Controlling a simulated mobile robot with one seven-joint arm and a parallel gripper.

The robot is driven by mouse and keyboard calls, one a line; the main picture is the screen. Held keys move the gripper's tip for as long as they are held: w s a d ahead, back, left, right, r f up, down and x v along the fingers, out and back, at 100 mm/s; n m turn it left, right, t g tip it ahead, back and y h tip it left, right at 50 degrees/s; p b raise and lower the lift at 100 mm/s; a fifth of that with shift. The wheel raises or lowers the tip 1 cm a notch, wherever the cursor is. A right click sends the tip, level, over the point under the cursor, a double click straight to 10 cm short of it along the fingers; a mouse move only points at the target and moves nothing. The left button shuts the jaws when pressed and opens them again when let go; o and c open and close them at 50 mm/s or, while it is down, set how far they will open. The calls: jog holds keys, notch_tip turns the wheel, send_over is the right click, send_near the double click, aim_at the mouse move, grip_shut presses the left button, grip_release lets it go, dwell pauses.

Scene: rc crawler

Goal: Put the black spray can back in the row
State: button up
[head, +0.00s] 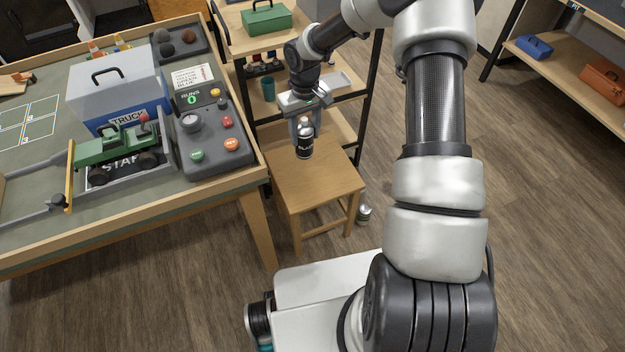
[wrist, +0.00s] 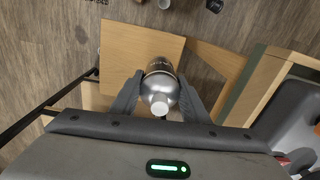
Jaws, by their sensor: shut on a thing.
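The black spray can (head: 304,149) has a black label and a silver top with a pale cap. My gripper (head: 305,126) is shut on its upper part and holds it upright over the wooden stool (head: 315,182). The frames do not settle whether the can's base touches the seat. In the wrist view the can (wrist: 161,88) sits between the two fingers (wrist: 160,105), with the stool seat (wrist: 121,57) beneath. Several small bottles or cans (head: 262,65) stand on the shelf rack behind, partly hidden by the rack and my arm.
A workbench (head: 255,160) with a control box (head: 205,145) and a green crawler (head: 115,146) stands left of the stool. The rack (head: 230,45) behind holds a green toolbox (head: 266,18) and a teal cup (head: 268,89). A silver can (head: 364,214) is on the floor by the stool.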

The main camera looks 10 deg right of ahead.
jog(key=shift+n, duration=0.4)
jog(key=shift+w+a+f+b, duration=0.1)
jog(key=shift+w+f+b, duration=0.7)
jog(key=shift+f, duration=2.65)
jog(key=shift+w+f+b, duration=0.15)
jog(key=shift+f+b, duration=1.15)
jog(key=shift+f, duration=2.2)
jog(key=shift+w+a+f+b, duration=0.1)
jog(key=shift+w+f+b, duration=0.7)
jog(key=shift+f, duration=2.65)
jog(key=shift+s+f+b, duration=0.1)
jog(key=shift+s+b, duration=0.2)
jog(key=shift+f, duration=0.2)
jog(key=o, duration=1.2)
jog(key=shift+r, duration=0.1)
jog(key=shift+c, duration=0.2)
